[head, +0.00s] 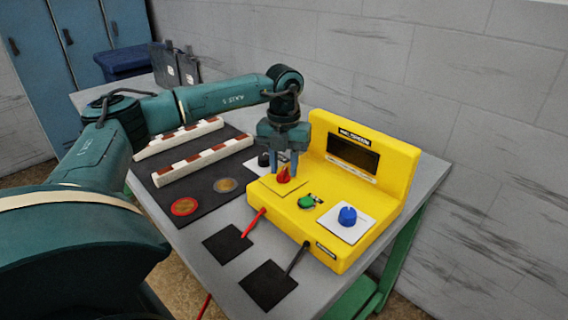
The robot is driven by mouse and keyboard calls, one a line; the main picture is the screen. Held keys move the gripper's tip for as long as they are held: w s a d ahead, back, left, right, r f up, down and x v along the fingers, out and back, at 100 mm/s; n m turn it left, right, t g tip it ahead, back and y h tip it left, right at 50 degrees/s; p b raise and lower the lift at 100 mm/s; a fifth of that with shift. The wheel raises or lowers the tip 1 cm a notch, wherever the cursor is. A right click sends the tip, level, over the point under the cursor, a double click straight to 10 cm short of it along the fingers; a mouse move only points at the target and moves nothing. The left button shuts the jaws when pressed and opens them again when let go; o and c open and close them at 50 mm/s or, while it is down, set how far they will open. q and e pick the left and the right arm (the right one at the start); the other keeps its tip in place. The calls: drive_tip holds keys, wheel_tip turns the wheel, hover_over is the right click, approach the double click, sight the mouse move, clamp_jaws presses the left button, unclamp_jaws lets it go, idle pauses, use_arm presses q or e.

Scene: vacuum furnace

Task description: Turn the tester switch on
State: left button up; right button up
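The yellow tester (392,178) stands on the grey table, with a dark display (353,154) on its upright back. My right gripper is not in view.
Red and black probe leads run from the tester's front to two dark square pads (227,244) (268,286). A black mat (228,170) to the left holds two white-and-brown bars and two round discs. A grey wall stands close behind the tester.

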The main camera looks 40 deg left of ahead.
use_arm(q)
drive_tip(key=shift+c, duration=0.3)
clamp_jaws()
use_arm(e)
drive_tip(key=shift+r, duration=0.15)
use_arm(q)
drive_tip(key=m+p, duration=0.1)
drive_tip(key=m, duration=0.2)
drive_tip(key=shift+d, duration=0.1)
drive_tip(key=m+p, duration=0.1)
drive_tip(key=m, duration=0.1)
drive_tip(key=shift+m, duration=0.3)
drive_tip(key=shift+d+m, duration=0.1)
drive_tip(key=shift+m, duration=0.9)
drive_tip(key=m, duration=0.4)
drive_tip(key=shift+d+p, duration=0.1)
drive_tip(key=shift+p, duration=0.3)
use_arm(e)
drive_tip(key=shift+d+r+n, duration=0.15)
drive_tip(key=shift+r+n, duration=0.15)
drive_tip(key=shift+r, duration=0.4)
use_arm(q)
drive_tip(key=shift+m, duration=0.3)
